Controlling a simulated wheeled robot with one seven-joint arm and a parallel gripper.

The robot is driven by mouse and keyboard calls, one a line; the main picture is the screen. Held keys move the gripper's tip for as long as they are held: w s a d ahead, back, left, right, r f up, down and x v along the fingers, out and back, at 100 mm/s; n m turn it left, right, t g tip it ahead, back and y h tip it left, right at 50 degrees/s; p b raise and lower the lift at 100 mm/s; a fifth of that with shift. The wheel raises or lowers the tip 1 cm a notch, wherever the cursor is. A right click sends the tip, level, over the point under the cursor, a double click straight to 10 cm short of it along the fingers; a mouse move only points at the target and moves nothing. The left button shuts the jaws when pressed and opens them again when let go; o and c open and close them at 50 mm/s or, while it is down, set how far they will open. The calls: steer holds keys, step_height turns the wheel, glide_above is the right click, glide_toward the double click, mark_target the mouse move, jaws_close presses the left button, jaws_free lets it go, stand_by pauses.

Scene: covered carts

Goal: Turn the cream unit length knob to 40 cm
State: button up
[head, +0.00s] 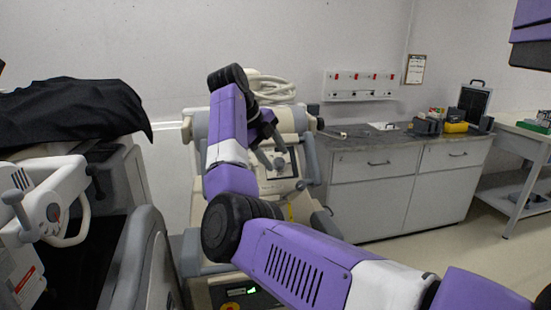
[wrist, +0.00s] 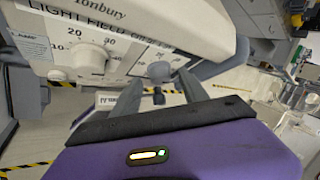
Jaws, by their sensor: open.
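The cream unit (head: 286,186) stands in the middle of the head view, partly hidden behind my arm. In the wrist view its panel (wrist: 120,42) reads "Tonbury" and "LIGHT FIELD", the rest unclear. A pale knob (wrist: 92,57) on the left has scale numbers around it, including 10, 20 and 30. A grey knob (wrist: 158,71) sits further right, with small marks beside it. I cannot read which knob is for length or its setting. My gripper (wrist: 160,80) is open, its fingers on either side of the grey knob; contact cannot be told.
Another cream unit (head: 45,205) with a lever stands at the left, near a black cover (head: 75,112). A grey counter (head: 400,140) with drawers runs along the back right. Open floor (head: 460,240) lies before it.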

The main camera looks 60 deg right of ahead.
steer(key=v, duration=0.6)
steer(key=shift+a+r, duration=0.15)
steer(key=shift+r, duration=0.1)
stand_by(0.3)
